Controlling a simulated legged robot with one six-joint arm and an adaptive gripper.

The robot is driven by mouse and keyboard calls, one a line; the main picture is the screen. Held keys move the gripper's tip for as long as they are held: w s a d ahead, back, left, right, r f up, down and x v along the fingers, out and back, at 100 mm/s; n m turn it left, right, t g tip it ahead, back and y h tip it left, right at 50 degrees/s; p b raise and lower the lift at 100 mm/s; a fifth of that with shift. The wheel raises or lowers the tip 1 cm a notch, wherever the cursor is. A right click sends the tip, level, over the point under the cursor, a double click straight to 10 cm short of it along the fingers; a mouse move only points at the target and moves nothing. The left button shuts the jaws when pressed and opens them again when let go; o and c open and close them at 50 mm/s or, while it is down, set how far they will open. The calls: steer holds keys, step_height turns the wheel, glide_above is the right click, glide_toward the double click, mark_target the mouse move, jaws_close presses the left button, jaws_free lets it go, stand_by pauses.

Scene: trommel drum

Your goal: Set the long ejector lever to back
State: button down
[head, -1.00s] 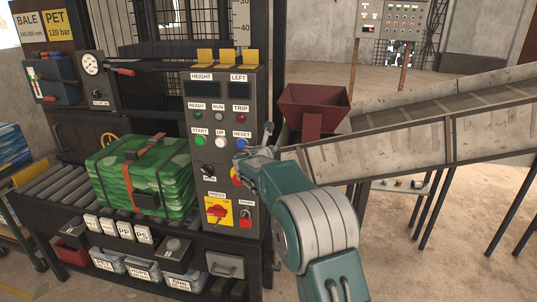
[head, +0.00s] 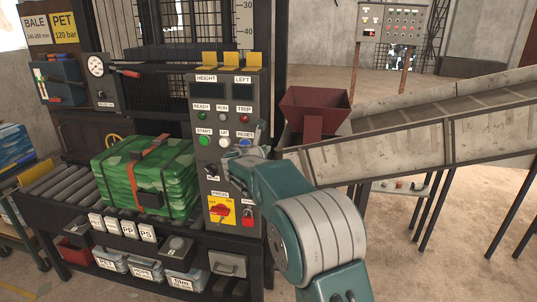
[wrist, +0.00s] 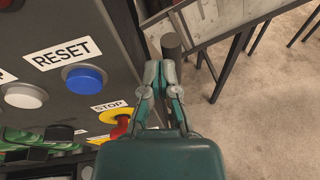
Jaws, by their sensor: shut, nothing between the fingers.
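My gripper (wrist: 160,68) is shut and empty in the wrist view, its fingertips at the right side of the control console. A dark round-ended bar (wrist: 171,42) stands just past the fingertips; it looks like the end of the long ejector lever, but its shaft and base are hidden. I cannot tell whether the fingers touch it. In the head view, my gripper (head: 250,158) is in front of the console's right edge, below the blue reset button (head: 245,142). The lever cannot be made out there behind my arm.
The console (head: 232,105) carries several buttons, and a red stop knob (wrist: 119,128) is close to my fingers. A conveyor (head: 390,150) and a red hopper (head: 314,103) stand to the right. A green bale (head: 165,170) lies on rollers at left.

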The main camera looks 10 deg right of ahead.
steer(key=s+a+r, duration=0.2)
steer(key=s+r, duration=0.1)
steer(key=r, duration=0.2)
steer(key=shift+s, duration=0.25)
steer(key=shift+r, duration=0.1)
steer(key=s+d+m+g, duration=0.2)
steer(key=s+d+m, duration=0.1)
steer(key=s+m, duration=0.3)
steer(key=s+d+m+g+y, duration=0.15)
steer(key=s+d+m, duration=0.25)
steer(key=s, duration=0.5)
steer(key=s+d+m+g, duration=0.2)
steer(key=s+d+m, duration=0.15)
steer(key=s, duration=0.35)
steer(key=s+a+f+m+g+y, duration=0.1)
steer(key=s+f+m+y, duration=0.1)
steer(key=s+f+m, duration=0.3)
steer(key=s+a+f+m+g+y, duration=0.1)
steer(key=s+m, duration=0.9)
steer(key=s, duration=1)
step_height(320, 180, down, 4)
steer(key=a+y, duration=0.1)
steer(key=y, duration=0.1)
steer(key=shift+a+r+m+y, duration=0.15)
steer(key=shift+a+m+y, duration=0.1)
steer(key=shift+m+y, duration=0.1)
steer(key=shift+g, duration=0.25)
